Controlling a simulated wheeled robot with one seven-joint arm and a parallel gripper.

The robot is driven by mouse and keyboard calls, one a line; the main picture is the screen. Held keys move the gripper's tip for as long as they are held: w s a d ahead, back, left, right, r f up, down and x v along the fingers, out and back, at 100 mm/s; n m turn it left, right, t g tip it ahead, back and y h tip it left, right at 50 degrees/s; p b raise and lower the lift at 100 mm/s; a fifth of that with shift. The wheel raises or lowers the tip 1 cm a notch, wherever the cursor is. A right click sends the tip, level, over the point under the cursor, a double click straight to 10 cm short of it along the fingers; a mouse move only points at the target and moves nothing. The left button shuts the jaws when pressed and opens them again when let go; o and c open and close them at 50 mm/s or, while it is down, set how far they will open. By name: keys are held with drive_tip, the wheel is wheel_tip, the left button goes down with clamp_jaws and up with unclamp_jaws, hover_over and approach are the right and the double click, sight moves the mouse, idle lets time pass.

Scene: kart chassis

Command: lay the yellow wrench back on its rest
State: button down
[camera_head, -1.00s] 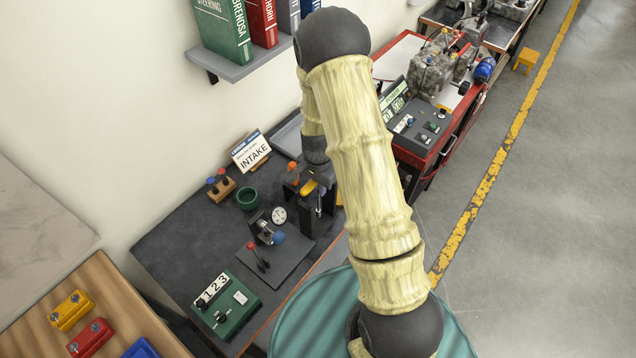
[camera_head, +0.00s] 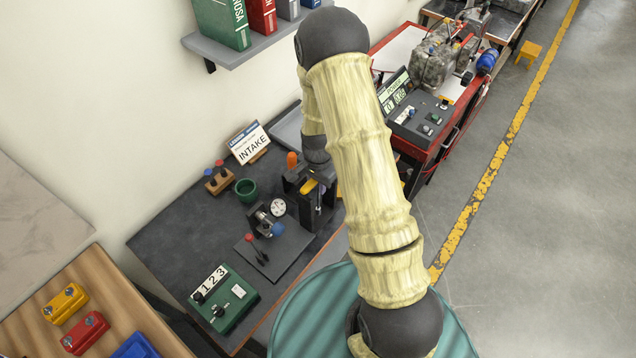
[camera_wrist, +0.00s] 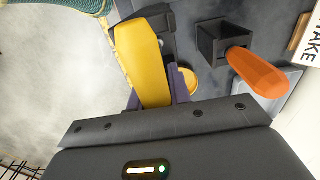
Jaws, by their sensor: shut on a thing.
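The yellow wrench (camera_wrist: 140,60) is in my gripper (camera_wrist: 158,92), between its purple fingers in the wrist view. Its broad yellow body points away from the palm, and its far end lies over dark parts that I cannot make out well. In the head view, a small yellow patch of the wrench (camera_head: 308,187) shows at my gripper (camera_head: 313,180), low over the dark bench beside my arm. The rest cannot be told apart for sure; a dark upright stand (camera_head: 318,215) is just below the gripper in that view. Any contact with it is hidden.
An orange handle (camera_wrist: 260,72) in a dark block stands close beside the wrench; it also shows in the head view (camera_head: 292,160). On the bench are a dial fixture (camera_head: 270,220), a green cup (camera_head: 246,190), a green counter box (camera_head: 222,297) and an INTAKE sign (camera_head: 248,143).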

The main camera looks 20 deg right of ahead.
drive_tip(key=shift+f+b, duration=0.7)
drive_tip(key=shift+f, duration=0.3)
drive_tip(key=c, duration=1.2)
unclamp_jaws()
drive_tip(key=shift+r, duration=0.1)
wheel_tip(320, 180, up, 17)
drive_tip(key=b, duration=0.3)
drive_tip(key=shift+b, duration=0.3)
drive_tip(key=shift+r, duration=0.1)
wheel_tip(320, 180, up, 10)
drive_tip(key=p, duration=0.8)
drive_tip(key=shift+p, duration=0.4)
